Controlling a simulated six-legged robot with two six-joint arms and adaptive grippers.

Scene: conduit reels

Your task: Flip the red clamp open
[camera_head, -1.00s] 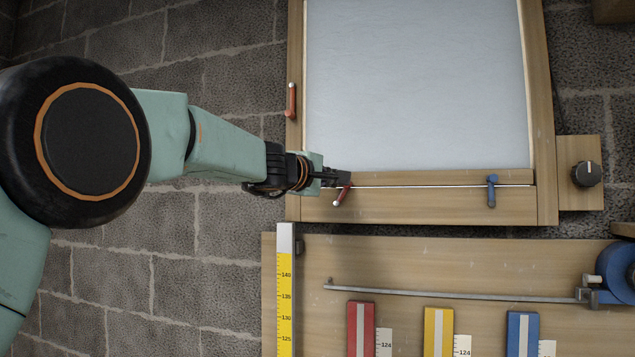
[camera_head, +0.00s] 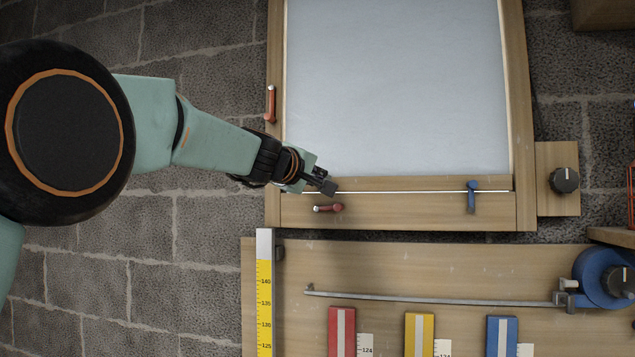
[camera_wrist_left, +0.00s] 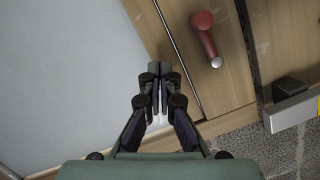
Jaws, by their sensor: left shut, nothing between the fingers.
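The red clamp (camera_head: 328,208) lies nearly level on the lower wooden rail, its pale ball end to the left, clear of the thin seam above it. In the left wrist view the red clamp (camera_wrist_left: 207,38) sits to the right of the seam, with the ball end toward me. My left gripper (camera_head: 328,188) is shut and empty, just above the clamp in the head view and apart from it. In the wrist view its fingertips (camera_wrist_left: 162,80) are together, left of the clamp. My right gripper is not in view.
A blue clamp (camera_head: 472,196) crosses the seam farther right. A pale panel (camera_head: 395,90) fills the frame. Below are a yellow ruler (camera_head: 264,300), a metal rod (camera_head: 430,297) and a blue reel (camera_head: 600,275).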

